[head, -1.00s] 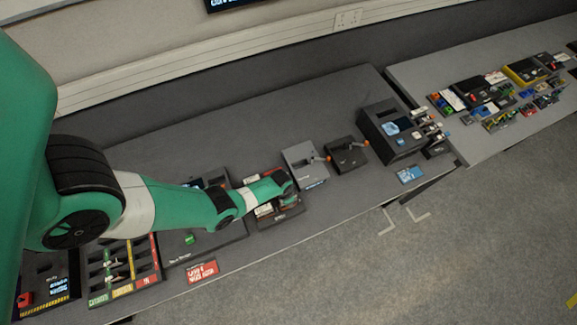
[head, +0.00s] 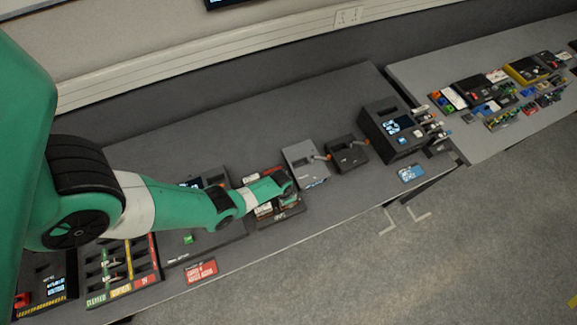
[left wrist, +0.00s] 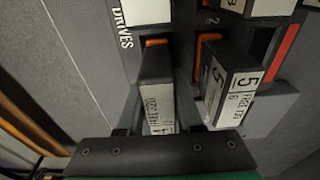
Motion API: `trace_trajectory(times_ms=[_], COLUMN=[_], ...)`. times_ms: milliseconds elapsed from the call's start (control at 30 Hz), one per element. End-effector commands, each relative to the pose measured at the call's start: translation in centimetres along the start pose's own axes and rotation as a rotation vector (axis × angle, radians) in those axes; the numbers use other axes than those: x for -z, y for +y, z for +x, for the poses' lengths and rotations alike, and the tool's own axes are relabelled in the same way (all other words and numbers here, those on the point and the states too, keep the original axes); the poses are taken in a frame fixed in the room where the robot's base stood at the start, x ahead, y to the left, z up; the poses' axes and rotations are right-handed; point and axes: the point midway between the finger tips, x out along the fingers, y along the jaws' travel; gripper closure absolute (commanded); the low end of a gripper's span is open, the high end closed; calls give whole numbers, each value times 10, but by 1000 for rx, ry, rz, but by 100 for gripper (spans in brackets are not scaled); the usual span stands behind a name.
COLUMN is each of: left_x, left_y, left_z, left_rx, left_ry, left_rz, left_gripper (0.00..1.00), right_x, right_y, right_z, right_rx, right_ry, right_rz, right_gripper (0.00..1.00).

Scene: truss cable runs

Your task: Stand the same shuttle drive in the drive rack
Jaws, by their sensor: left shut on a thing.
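The drive rack (head: 278,217) sits under my left gripper (head: 288,190) in the head view, with much of it hidden by my arm. In the left wrist view the rack (left wrist: 127,62) carries the word DRIVES and orange-marked slots. My left gripper (left wrist: 160,108) is shut on a dark shuttle drive with a white label (left wrist: 158,100), which stands at a slot by an orange mark. I cannot tell how deep it sits. Another labelled drive, marked 5 (left wrist: 232,92), stands just right of it. My right gripper is not in view.
White-labelled pieces (left wrist: 265,8) stand at the top of the left wrist view. A grey box (head: 305,165) and a dark box (head: 347,155) with orange-tipped levers lie right of the rack. A red card (head: 201,270) lies near the table's front edge.

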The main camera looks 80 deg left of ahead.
Motion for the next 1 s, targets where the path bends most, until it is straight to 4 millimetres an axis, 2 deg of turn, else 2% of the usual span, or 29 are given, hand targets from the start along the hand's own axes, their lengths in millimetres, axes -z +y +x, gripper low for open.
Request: trace_trajectory(times_ms=[267, 300, 467, 667, 800, 1000], left_x=[1, 1, 0, 0, 0, 0], left_y=[0, 0, 0, 0, 0, 0], left_z=[-1, -1, 0, 0, 0, 0], left_rx=[0, 0, 0, 0, 0, 0], left_ry=[1, 1, 1, 0, -1, 0], left_rz=[0, 0, 0, 0, 0, 0], left_gripper=[100, 60, 31, 30, 10, 10], right_x=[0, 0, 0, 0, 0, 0], right_y=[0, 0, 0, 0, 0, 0], right_z=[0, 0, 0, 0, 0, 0], right_rx=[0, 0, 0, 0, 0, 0], right_ry=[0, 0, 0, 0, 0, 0], right_rz=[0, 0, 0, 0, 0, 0], right_gripper=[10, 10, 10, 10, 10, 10])
